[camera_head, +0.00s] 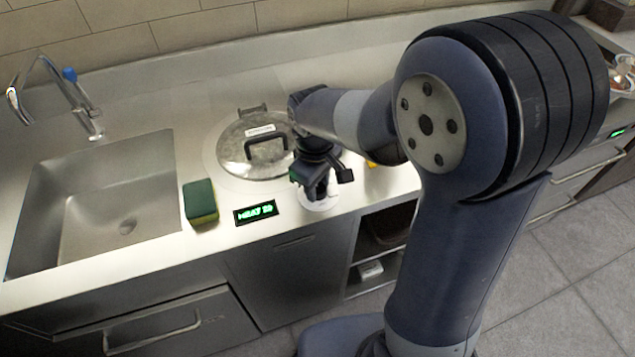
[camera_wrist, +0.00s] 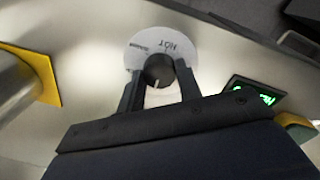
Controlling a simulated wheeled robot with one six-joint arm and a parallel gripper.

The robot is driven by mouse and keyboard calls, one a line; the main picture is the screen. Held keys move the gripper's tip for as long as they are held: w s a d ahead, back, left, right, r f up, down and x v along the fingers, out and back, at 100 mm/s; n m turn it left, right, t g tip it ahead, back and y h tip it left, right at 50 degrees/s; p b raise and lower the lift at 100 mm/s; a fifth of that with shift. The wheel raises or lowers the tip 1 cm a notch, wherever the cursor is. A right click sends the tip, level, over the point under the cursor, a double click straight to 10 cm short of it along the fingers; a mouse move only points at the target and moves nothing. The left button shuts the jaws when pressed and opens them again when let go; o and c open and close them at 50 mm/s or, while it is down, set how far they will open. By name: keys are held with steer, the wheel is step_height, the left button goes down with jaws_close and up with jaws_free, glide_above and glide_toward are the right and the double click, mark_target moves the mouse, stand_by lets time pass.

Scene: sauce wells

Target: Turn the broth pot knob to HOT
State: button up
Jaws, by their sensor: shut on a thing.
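The broth pot (camera_head: 232,163), with a glass lid and dark handle, sits in the counter behind the dial. The knob (camera_wrist: 158,70) is round and dark, on a white dial plate (camera_wrist: 140,55) that also shows in the head view (camera_head: 322,204). HOT (camera_wrist: 170,46) is printed upside down at its upper right in the wrist view; a smaller word beside it is hard to read. A pale mark on the knob points down in that view, away from HOT. My gripper (camera_wrist: 158,82) is shut on the knob, one finger on each side; it hides the knob in the head view.
A small display (camera_head: 256,212) with green text beginning HEAT lies left of the dial; its number is unclear. A green and yellow sponge (camera_head: 201,202) lies farther left, by the sink (camera_head: 100,205). A yellow-edged thing (camera_wrist: 40,75) is near my gripper in the wrist view.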

steer(key=shift+c, duration=0.8)
